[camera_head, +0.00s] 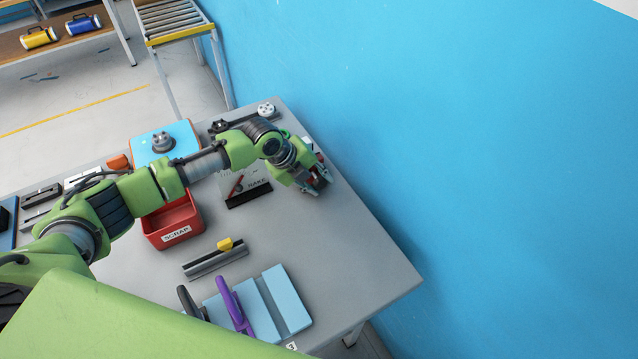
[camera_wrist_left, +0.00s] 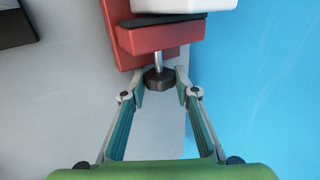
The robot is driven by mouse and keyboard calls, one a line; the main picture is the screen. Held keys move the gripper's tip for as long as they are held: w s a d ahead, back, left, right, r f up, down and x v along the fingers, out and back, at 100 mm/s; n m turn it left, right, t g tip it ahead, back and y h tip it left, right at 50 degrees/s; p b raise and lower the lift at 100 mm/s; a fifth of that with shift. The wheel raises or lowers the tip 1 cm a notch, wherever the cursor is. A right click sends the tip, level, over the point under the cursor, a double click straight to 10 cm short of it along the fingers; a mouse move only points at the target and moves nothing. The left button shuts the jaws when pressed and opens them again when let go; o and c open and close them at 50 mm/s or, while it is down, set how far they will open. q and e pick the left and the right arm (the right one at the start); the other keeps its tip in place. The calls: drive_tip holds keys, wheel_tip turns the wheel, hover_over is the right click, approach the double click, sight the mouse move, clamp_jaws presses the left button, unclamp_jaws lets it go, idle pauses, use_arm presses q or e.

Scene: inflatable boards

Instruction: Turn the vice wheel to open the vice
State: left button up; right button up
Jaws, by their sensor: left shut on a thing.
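In the left wrist view the red vice (camera_wrist_left: 158,38) stands at the top, with a metal shaft coming out towards me. The dark vice wheel (camera_wrist_left: 159,80) sits at the end of that shaft, between my fingertips. My left gripper (camera_wrist_left: 161,90) is shut on the wheel, one finger on each side. In the head view my left gripper (camera_head: 318,185) is near the table's right edge, by the blue wall. The gripper and arm hide most of the vice there. A white thing (camera_wrist_left: 185,3) shows above the vice's dark jaw, only partly in view. My right gripper is not in view.
A red SCRAP bin (camera_head: 172,222), a dark rail with a yellow block (camera_head: 225,243), and light-blue boards (camera_head: 287,298) with a purple-handled tool (camera_head: 232,303) lie on the grey table (camera_head: 350,275). The blue wall (camera_head: 450,150) is close on the right. The table's front right is clear.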

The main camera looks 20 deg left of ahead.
use_arm(q)
drive_tip(key=shift+f+t+h+b, duration=0.1)
drive_tip(key=shift+t+h+b, duration=0.3)
drive_tip(key=o, duration=1.1)
drive_tip(key=shift+s, duration=0.1)
drive_tip(key=shift+c, duration=0.2)
